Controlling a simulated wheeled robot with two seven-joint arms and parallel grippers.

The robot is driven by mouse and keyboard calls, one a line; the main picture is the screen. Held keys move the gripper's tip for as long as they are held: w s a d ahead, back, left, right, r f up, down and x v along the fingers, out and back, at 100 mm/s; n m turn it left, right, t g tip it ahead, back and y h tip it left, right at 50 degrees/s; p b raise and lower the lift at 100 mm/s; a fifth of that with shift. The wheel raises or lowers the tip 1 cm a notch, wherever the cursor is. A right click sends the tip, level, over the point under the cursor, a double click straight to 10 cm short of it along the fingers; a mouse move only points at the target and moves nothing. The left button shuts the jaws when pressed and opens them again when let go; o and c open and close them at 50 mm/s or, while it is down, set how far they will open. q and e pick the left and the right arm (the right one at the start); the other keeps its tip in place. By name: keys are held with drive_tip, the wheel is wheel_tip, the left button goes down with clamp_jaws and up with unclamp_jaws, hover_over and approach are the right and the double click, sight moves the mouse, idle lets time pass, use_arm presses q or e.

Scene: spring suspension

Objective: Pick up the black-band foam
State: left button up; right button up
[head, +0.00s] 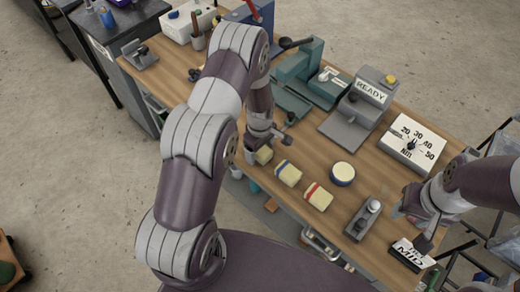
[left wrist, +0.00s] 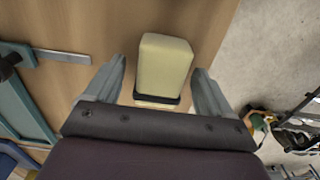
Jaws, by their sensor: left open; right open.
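The black-band foam (left wrist: 163,66) is a pale yellow block with a dark band at its near end. In the left wrist view it stands between the two fingers of my left gripper (left wrist: 160,88), with a gap on each side. In the head view the black-band foam (head: 264,155) shows beside my left gripper (head: 268,143), partly hidden by it; its band is hard to see there. My left gripper is open and empty. My right gripper (head: 420,222) is open near the table's right front, far from the foam.
A blue-band foam (head: 288,173) and a red-band foam (head: 318,196) lie to the right. A teal machine (head: 313,75), READY stand (head: 362,108) and Nm dial (head: 412,143) stand behind.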

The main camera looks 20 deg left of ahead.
use_arm(q)
drive_tip(key=shift+f, duration=0.1)
drive_tip(key=c, duration=1)
drive_tip(key=shift+c, duration=0.2)
